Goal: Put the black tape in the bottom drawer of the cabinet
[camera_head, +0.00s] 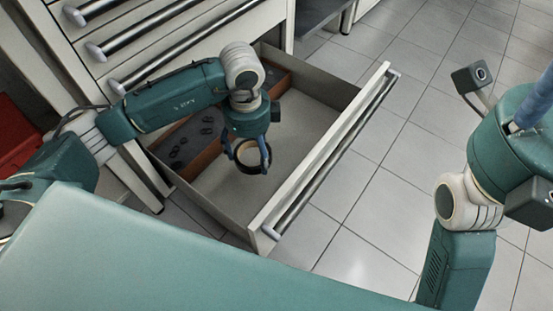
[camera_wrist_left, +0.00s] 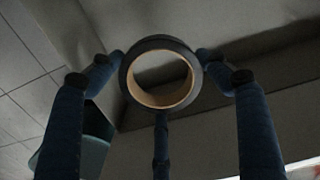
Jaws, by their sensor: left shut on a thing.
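The black tape (camera_head: 251,153) is a dark roll with a tan inner ring. My left gripper (camera_head: 251,160) is shut on it, inside the outline of the open bottom drawer (camera_head: 310,117). In the left wrist view the tape (camera_wrist_left: 161,100) sits between the blue fingers of my left gripper (camera_wrist_left: 162,72). I cannot tell whether the tape touches the drawer floor. The cabinet (camera_head: 170,45) stands at upper left, with its upper drawers shut. My right arm is at the right edge; its fingers are not clearly visible.
A brown divided tray (camera_head: 207,159) with several dark parts lies along the drawer's cabinet side. The drawer floor to the right of the tape is bare. The drawer's front panel and long handle (camera_head: 335,150) stand toward the tiled floor (camera_head: 365,215). A red object (camera_head: 15,130) is at far left.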

